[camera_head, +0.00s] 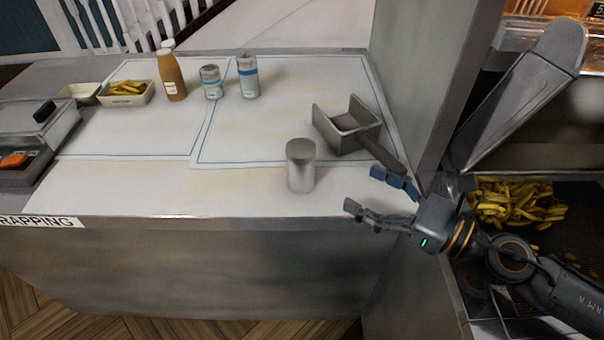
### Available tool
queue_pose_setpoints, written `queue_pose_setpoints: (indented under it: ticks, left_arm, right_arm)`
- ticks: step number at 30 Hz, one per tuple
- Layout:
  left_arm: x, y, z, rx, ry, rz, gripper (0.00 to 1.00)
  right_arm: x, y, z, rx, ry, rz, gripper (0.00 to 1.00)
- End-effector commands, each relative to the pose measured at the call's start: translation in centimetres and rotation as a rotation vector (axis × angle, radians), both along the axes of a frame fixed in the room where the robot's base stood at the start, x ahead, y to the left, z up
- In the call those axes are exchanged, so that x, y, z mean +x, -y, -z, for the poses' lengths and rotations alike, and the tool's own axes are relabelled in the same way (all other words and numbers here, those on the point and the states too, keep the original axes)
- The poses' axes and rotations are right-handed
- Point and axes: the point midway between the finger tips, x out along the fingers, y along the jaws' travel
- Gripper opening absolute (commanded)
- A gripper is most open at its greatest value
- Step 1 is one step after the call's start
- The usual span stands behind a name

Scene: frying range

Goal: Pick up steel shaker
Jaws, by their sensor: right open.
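The steel shaker (301,166) is a plain metal cylinder standing upright near the front of the counter, at the middle of the view. My right gripper (362,190) is open and empty, to the right of the shaker and a little nearer the counter's front edge. Its two fingers point left towards the shaker and are apart from it. My left gripper is not in view.
A metal scoop (350,126) lies just behind the gripper. Two blue-and-white cans (248,77), a brown sauce bottle (171,75) and a tray of chips (126,93) stand further back left. A partition (430,80) rises at right, with chips (510,201) beyond.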

Motion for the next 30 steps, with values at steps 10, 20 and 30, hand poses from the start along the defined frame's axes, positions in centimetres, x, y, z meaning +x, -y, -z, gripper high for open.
queue_pose_setpoints:
  ticks: [10,20,30]
  left_arm:
    - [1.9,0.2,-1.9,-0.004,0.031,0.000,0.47]
    - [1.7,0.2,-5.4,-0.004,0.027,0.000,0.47]
    - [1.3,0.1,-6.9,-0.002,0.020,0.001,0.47]
  right_arm:
    - [1.4,-1.7,0.1,0.005,0.000,0.001,0.75]
    - [4.4,-5.8,0.2,0.004,0.002,0.001,0.75]
    - [5.8,-8.5,0.3,0.002,0.000,-0.001,0.75]
